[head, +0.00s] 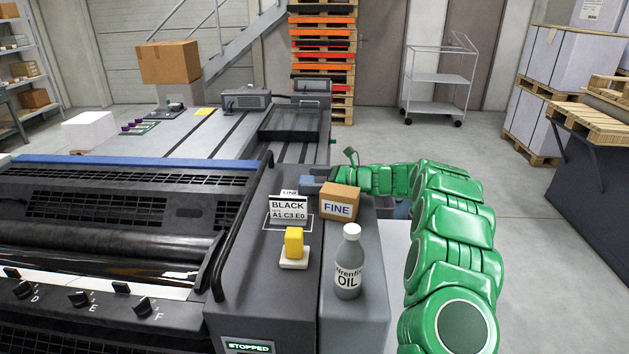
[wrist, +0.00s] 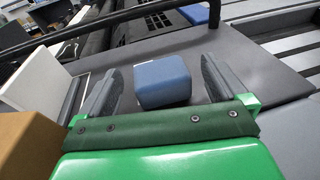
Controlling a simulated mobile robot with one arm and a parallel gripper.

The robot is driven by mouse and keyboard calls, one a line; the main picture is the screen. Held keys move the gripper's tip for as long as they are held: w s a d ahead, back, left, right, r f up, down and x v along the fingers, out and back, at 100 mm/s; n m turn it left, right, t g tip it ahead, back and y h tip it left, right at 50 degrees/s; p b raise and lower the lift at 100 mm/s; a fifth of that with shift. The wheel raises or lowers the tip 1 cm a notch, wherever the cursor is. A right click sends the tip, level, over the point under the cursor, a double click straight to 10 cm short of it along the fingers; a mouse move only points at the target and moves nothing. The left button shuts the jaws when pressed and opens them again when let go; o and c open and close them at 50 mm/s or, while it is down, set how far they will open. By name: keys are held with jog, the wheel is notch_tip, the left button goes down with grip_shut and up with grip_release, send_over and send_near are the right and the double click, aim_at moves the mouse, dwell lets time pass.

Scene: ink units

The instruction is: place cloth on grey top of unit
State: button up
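A small blue folded cloth (wrist: 162,82) lies on the grey top (wrist: 245,75) of the unit in the wrist view. My gripper (wrist: 158,66) is open, with one finger on each side of the cloth and a visible gap to both. In the head view a bit of blue that looks like the cloth (head: 310,183) shows at the far part of the grey top (head: 250,285), behind the FINE box. My arm reaches in from the right there, and its fingers are mostly hidden by that box.
Close by on the unit stand the FINE box (head: 338,203), a white BLACK sign (head: 288,209), a yellow block on a white base (head: 293,246) and an OIL bottle (head: 349,262). A dark rail (head: 240,228) runs along the left edge. The top's near left part is bare.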

jog(key=shift+r, duration=0.15)
jog(key=v, duration=1.2)
